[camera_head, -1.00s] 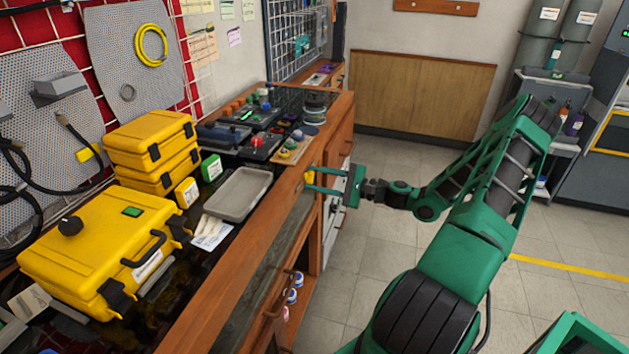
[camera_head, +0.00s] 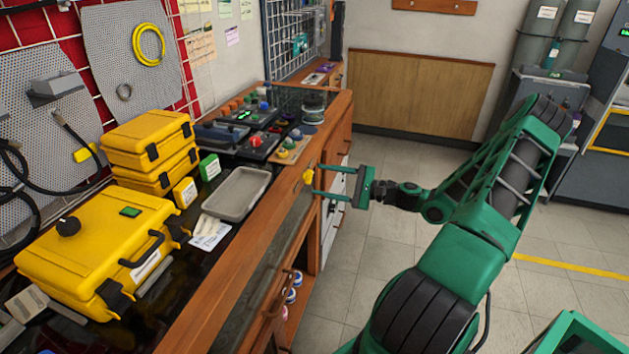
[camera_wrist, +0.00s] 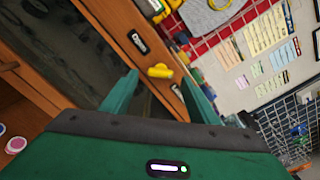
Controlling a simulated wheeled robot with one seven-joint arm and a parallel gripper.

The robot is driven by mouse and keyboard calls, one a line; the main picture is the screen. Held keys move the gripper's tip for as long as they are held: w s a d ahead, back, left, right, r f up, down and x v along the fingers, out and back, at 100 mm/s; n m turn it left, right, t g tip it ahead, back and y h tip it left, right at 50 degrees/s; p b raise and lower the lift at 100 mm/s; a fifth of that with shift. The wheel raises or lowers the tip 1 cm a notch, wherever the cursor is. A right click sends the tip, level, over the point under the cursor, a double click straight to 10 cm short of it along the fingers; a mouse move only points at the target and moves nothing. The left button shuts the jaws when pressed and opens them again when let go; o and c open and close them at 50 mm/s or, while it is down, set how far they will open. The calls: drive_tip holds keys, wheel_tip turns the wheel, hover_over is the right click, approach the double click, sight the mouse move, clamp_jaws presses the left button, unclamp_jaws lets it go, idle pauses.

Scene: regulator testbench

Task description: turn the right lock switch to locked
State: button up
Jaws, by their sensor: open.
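A small yellow switch knob (camera_head: 308,176) sits on the wooden front face of the workbench. In the wrist view the yellow knob (camera_wrist: 160,72) lies in the gap between the two fingertips, beside a black label with white lettering (camera_wrist: 138,41). My green gripper (camera_head: 317,181) is open and empty. It points at the bench front, with its fingertips just short of the knob. In the wrist view my gripper (camera_wrist: 160,84) has its fingers spread on either side of the knob. The knob's exact lock setting is too small to read.
The bench top holds yellow cases (camera_head: 95,245), a grey tray (camera_head: 213,208) and several coloured knobs on panels. Drawers and an open shelf lie below its wooden edge. The tiled floor (camera_head: 400,265) right of the bench is clear.

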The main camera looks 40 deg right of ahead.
drive_tip(key=v, duration=0.7)
drive_tip(key=shift+d, duration=0.2)
drive_tip(key=shift+s+a, duration=0.1)
drive_tip(key=shift+s, duration=0.05)
drive_tip(key=s+a+f+n+g+h, duration=0.25)
drive_tip(key=s+a+n+g, duration=0.35)
drive_tip(key=a+n+g, duration=0.35)
drive_tip(key=s+a+r+n+g+h, duration=0.1)
drive_tip(key=s+r+h, duration=0.3)
drive_tip(key=s+r, duration=0.4)
drive_tip(key=s+a+r+n+g+h, duration=0.1)
drive_tip(key=s+r+n+g+h, duration=0.1)
drive_tip(key=s+r, duration=0.6)
drive_tip(key=s+g+h, duration=0.1)
drive_tip(key=s+h, duration=0.1)
drive_tip(key=s, duration=0.3)
drive_tip(key=shift+s+a+n+g, duration=0.3)
drive_tip(key=shift+n+g, duration=0.05)
drive_tip(key=shift+r, duration=0.1)
